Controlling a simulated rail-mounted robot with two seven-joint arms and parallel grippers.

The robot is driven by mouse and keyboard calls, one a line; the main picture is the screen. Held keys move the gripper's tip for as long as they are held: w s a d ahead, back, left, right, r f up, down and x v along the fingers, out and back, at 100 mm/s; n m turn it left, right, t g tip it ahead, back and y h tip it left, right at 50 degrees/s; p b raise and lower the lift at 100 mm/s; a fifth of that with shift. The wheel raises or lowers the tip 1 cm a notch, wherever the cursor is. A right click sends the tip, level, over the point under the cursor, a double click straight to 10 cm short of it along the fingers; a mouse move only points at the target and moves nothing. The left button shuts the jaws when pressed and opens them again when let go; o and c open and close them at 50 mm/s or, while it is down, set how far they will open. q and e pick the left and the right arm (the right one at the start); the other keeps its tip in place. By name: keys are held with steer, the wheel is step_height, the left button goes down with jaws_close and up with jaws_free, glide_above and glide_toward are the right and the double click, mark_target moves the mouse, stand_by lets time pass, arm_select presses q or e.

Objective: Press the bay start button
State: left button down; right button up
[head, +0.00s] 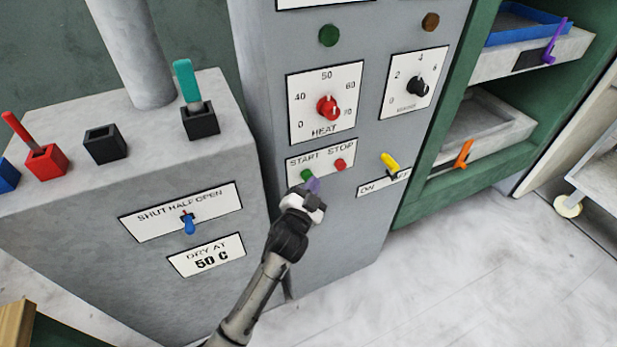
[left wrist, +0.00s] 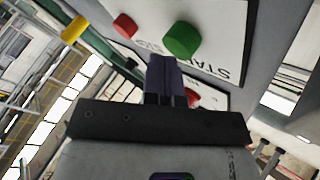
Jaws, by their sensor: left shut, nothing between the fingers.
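The green START button (head: 307,174) sits on a white START STOP plate (head: 325,155) on the front of the grey cabinet. The red STOP button (head: 340,164) is to its right. My left gripper (head: 314,186) is shut and empty, its purple fingertips just below and beside the green button. In the left wrist view the plate is upside down. The green button (left wrist: 182,39) shows just beyond the fingertips (left wrist: 163,62), with the red button (left wrist: 125,26) to its left. I cannot tell whether the fingertips touch the green button. My right gripper is not in view.
A red HEAT knob (head: 328,107) and a black knob (head: 418,85) are above. A yellow ON/OFF switch (head: 390,163) is to the right. A blue SHUT/HALF/OPEN lever (head: 188,223) is on the grey box at left. Trays with a purple (head: 555,42) and an orange handle (head: 463,154) stand right.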

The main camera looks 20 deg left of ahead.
arm_select(q)
steer(key=shift+w+a, duration=0.3)
steer(key=shift+a, duration=0.05)
stand_by(0.5)
steer(key=shift+d, duration=0.15)
steer(key=shift+s+d+p, duration=0.3)
steer(key=shift+s+d, duration=0.3)
steer(key=shift+s, duration=0.05)
steer(key=shift+s+d+p, duration=0.3)
steer(key=shift+s+d, duration=1.35)
steer(key=shift+d, duration=0.25)
